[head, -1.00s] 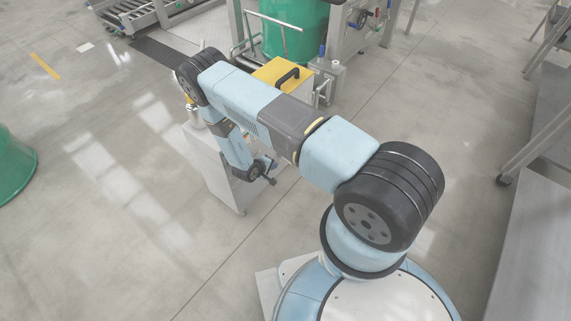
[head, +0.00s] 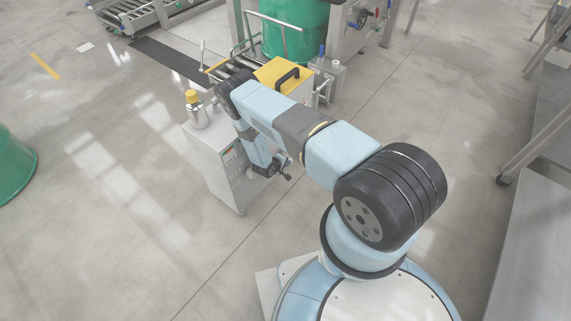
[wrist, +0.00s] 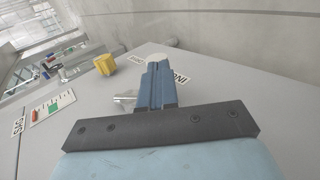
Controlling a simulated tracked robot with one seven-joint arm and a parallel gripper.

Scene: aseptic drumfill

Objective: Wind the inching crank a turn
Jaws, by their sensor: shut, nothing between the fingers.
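The grey cabinet (head: 217,170) stands left of my arm in the head view. In the wrist view its pale panel (wrist: 225,88) fills the middle. My gripper (wrist: 158,68) is shut and empty, its blue fingers together over the panel. A pale round end (wrist: 160,57) shows just beyond the fingertips, and a silvery metal piece (wrist: 125,98) shows left of the fingers. These may be parts of the inching crank, but the fingers hide much of this spot; I cannot tell whether they touch. A partly covered label (wrist: 180,78) is beside the fingers. The head view does not show the crank clearly.
A yellow knob (wrist: 104,65) and a strip of coloured marks (wrist: 53,107) are on the panel. A yellow-topped box (head: 278,72) and green drum (head: 297,30) are behind. Open floor (head: 130,220) lies in front.

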